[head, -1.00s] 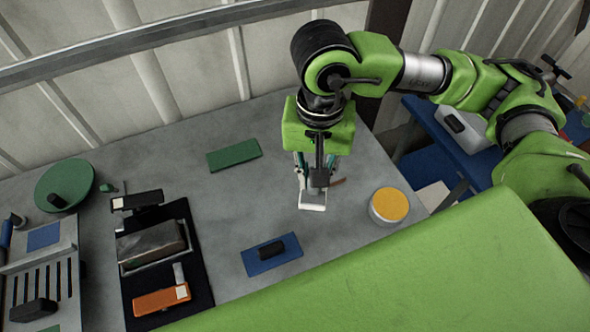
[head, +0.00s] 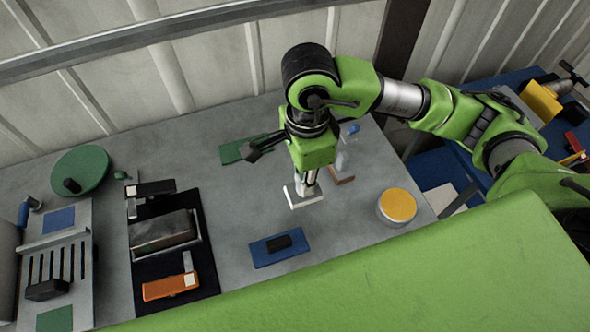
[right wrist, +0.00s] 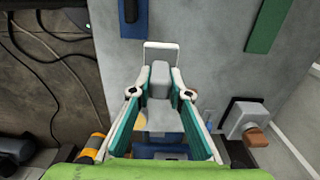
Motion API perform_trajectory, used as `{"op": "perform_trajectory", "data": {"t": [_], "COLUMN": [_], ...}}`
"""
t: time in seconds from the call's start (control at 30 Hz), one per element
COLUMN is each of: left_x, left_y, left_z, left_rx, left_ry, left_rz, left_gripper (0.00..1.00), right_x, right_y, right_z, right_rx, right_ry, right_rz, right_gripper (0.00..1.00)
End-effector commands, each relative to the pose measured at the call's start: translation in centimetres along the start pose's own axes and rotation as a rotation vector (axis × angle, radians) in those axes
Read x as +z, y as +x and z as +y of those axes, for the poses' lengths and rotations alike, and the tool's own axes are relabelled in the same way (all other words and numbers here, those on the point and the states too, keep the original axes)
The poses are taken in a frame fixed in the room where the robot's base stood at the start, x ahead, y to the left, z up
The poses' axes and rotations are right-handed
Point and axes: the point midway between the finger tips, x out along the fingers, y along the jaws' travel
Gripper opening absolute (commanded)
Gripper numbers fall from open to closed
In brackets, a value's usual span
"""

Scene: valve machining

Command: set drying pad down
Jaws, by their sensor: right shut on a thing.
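A white drying pad with a grey handle is in my right gripper (head: 311,174). The pad (head: 304,196) shows as a white, roughly rectangular plate below the fingers in the head view. In the right wrist view, the green-lined fingers (right wrist: 160,95) close around the grey handle (right wrist: 158,82), and the white rim of the pad (right wrist: 162,46) shows beyond it. The pad is over the grey table (head: 345,225); I cannot tell whether it touches the top. My left gripper is not in view.
A blue pad with a black handle (head: 264,254) lies nearer the front. A green pad (head: 231,153), a clear blue-capped bottle (head: 344,160) and a yellow-topped round tin (head: 397,207) are around the gripper. A black mat (head: 208,254) with a vise-like block is to the left.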

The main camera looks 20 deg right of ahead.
Motion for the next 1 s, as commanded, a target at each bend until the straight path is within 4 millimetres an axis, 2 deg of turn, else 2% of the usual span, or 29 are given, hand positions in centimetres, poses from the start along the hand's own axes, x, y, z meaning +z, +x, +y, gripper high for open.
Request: {"op": "perform_trajectory", "data": {"t": [0.03, 0.1, 0.3, 0.4, 0.67, 0.87, 1.0], "left_x": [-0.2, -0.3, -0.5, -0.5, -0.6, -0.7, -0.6], "left_y": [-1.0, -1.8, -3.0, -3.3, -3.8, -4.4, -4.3], "left_z": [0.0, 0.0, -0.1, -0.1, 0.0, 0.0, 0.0], "left_rx": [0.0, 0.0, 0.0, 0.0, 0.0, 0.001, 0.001], "left_ry": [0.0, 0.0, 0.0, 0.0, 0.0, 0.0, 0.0], "left_rz": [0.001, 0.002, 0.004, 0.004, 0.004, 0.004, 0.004], "left_gripper": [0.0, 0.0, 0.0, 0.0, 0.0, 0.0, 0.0], "right_x": [-0.2, -0.4, -0.7, -0.8, -0.9, -0.9, -0.9], "right_y": [0.1, 0.9, 4.8, 5.9, 7.5, 10.2, 10.3], "right_z": [-1.2, -2.9, -6.0, -7.0, -8.0, -7.9, -8.0], "right_rx": [0.004, 0.005, 0.004, 0.001, 0.002, 0.002, -0.001], "right_ry": [0.005, 0.004, 0.001, -0.002, -0.002, -0.002, -0.003], "right_rz": [0.003, 0.002, 0.001, -0.001, 0.001, 0.0, 0.0], "right_gripper": [0.0, 0.0, 0.0, 0.0, 0.0, 0.0, 0.0]}}
